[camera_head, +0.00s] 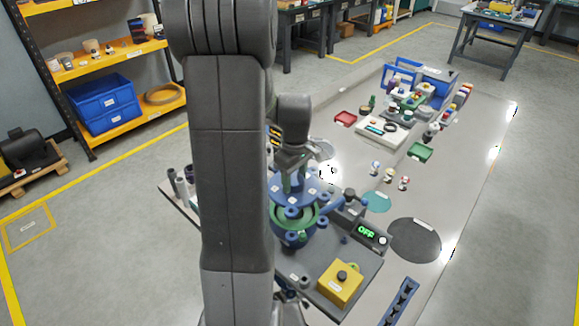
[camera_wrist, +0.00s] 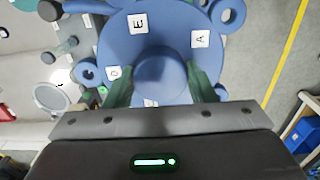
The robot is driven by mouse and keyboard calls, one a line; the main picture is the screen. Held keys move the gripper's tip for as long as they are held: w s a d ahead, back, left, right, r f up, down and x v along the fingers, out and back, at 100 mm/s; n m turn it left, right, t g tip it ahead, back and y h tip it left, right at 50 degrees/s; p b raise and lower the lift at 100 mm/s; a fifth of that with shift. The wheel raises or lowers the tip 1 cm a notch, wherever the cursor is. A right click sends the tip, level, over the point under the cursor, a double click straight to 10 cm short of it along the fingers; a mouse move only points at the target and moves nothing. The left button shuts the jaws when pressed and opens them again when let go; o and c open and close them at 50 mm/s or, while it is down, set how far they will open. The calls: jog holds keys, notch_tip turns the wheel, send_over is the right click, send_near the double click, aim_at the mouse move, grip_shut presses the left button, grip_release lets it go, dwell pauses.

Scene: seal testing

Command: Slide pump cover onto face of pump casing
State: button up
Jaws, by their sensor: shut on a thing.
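The pump cover (camera_head: 283,191) is a blue disc with white letter tags and a raised round boss in its middle. In the wrist view the cover (camera_wrist: 180,38) fills the top centre. My gripper (camera_head: 293,172) is shut on the boss from above, with one green finger on each side in the wrist view (camera_wrist: 162,88). The pump casing (camera_head: 292,238), blue with a green ring and round lugs, stands directly below the cover in the head view. The cover hides much of the casing's face. I cannot tell whether the two touch.
A box with a green OFF display (camera_head: 368,232) stands right of the casing. A yellow box with a black button (camera_head: 340,283) is in front. A dark round mat (camera_head: 414,241) lies farther right. Blue bins (camera_head: 437,88) and small parts fill the table's far end.

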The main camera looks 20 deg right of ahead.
aim_at(296, 189)
jog(key=shift+s+f+b, duration=0.25)
jog(key=shift+f+b, duration=0.2)
jog(key=shift+w+f+b, duration=0.1)
jog(key=shift+f+b, duration=0.95)
jog(key=shift+f, duration=0.5)
jog(key=shift+f, duration=0.1)
jog(key=shift+f+b, duration=0.7)
jog(key=shift+f, duration=0.05)
jog(key=shift+f, duration=0.15)
jog(key=shift+f+b, duration=0.45)
jog(key=shift+b, duration=0.05)
jog(key=shift+f+b, duration=0.55)
jog(key=shift+f, duration=0.15)
dwell(0.9)
